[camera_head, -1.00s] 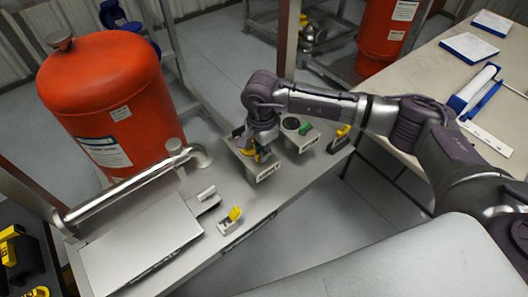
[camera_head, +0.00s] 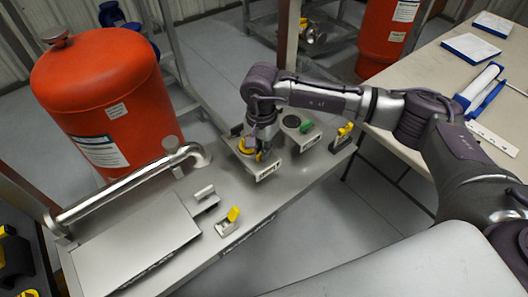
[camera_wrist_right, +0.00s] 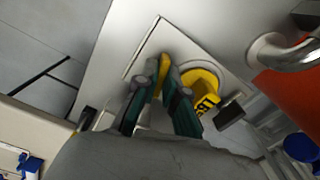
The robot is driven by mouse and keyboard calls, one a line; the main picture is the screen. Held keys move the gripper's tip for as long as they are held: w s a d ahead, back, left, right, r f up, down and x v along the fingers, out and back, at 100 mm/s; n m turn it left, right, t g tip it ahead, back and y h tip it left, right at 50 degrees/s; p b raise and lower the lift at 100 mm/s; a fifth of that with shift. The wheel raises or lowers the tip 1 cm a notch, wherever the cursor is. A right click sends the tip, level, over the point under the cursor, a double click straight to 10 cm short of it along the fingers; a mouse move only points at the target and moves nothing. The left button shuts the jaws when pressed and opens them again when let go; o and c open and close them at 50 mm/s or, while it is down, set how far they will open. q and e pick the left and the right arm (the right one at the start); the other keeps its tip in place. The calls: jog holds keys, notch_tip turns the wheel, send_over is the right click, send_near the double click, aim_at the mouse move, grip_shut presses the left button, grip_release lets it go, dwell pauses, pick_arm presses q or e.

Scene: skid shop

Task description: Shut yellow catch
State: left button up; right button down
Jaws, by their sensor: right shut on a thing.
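A small catch with a raised yellow lever (camera_head: 233,214) sits on the front edge of the grey skid top, left of my right arm. Another yellow-topped catch (camera_head: 345,130) stands at the skid's far right end. My right gripper (camera_head: 261,155) is over a grey box with a round yellow part (camera_head: 246,147), away from both catches. In the wrist view, the right gripper's (camera_wrist_right: 161,72) dark green fingers are shut on a narrow yellow piece (camera_wrist_right: 164,66); the round yellow part (camera_wrist_right: 203,78) is beside it. Whether they join is hidden. My left gripper is out of view.
A second grey box with a green part (camera_head: 306,127) is right of the gripper. A large orange tank (camera_head: 95,85) and a silver pipe (camera_head: 125,184) stand at left. A flat grey cover (camera_head: 135,245) lies in front of the pipe. A table (camera_head: 425,75) is at right.

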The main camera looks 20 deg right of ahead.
jog(key=shift+f+n+b, duration=0.15)
jog(key=shift+n+b, duration=0.45)
jog(key=shift+b, duration=0.05)
jog(key=shift+n+b, duration=0.8)
jog(key=shift+n, duration=0.3)
